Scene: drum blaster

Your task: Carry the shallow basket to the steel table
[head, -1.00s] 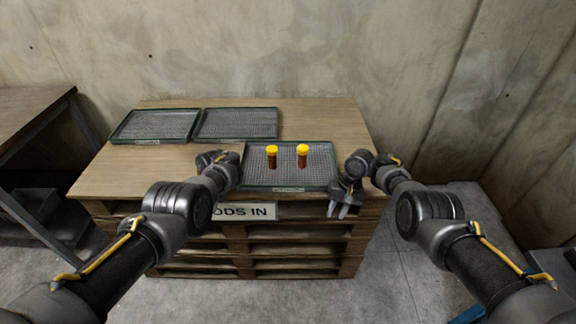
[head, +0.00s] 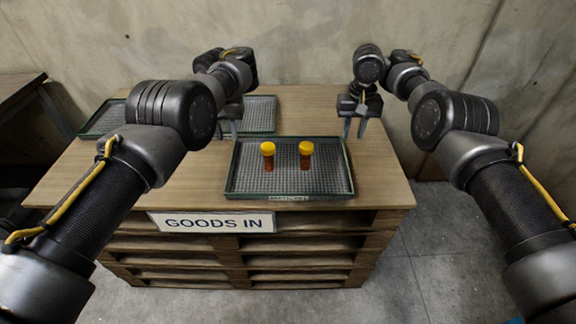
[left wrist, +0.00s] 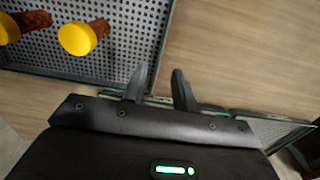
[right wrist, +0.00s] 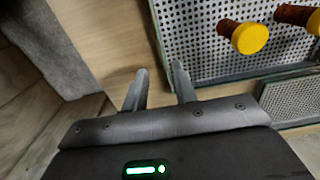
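The shallow basket (head: 335,180), a dark-green-rimmed mesh tray, lies flat at the front of the wooden pallet-stack top. Two brown bottles with yellow caps, the left bottle (head: 268,157) and the right bottle (head: 306,156), stand in it. My left gripper (head: 233,130) is open and empty at the basket's left side; its fingers point down on either side of the rim in the left wrist view (left wrist: 160,88). My right gripper (head: 355,128) is open and empty at the right side, its fingers near the rim in the right wrist view (right wrist: 160,88).
Two similar mesh trays lie behind: the back left tray (head: 100,118) and the tray beside it (head: 262,115), partly hidden by my left arm. A GOODS IN sign (head: 212,223) hangs on the stack's front. Floor right is clear.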

